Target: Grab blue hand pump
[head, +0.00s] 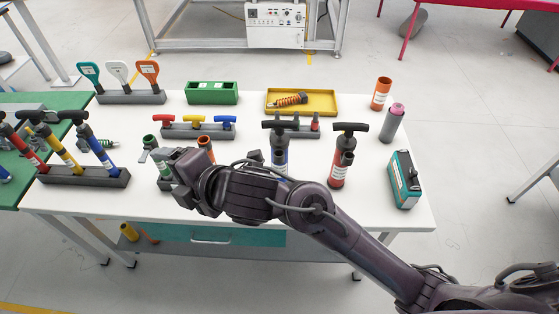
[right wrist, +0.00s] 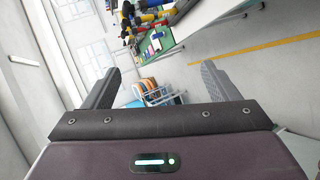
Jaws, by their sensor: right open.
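A blue hand pump (head: 281,141) with a black T-handle stands upright in the middle of the white table, its lower part hidden behind my right arm. Another blue pump-like tool (head: 97,148) with a black handle leans in a dark rack (head: 85,176) at the left, beside a yellow and a red one. My left gripper is not in view.
A red pump (head: 338,165) stands right of the blue one, near a teal box (head: 404,180). Behind are a rack of small coloured handles (head: 198,132), a green bin (head: 211,93) and a yellow tray (head: 301,102). The table's right front corner is clear.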

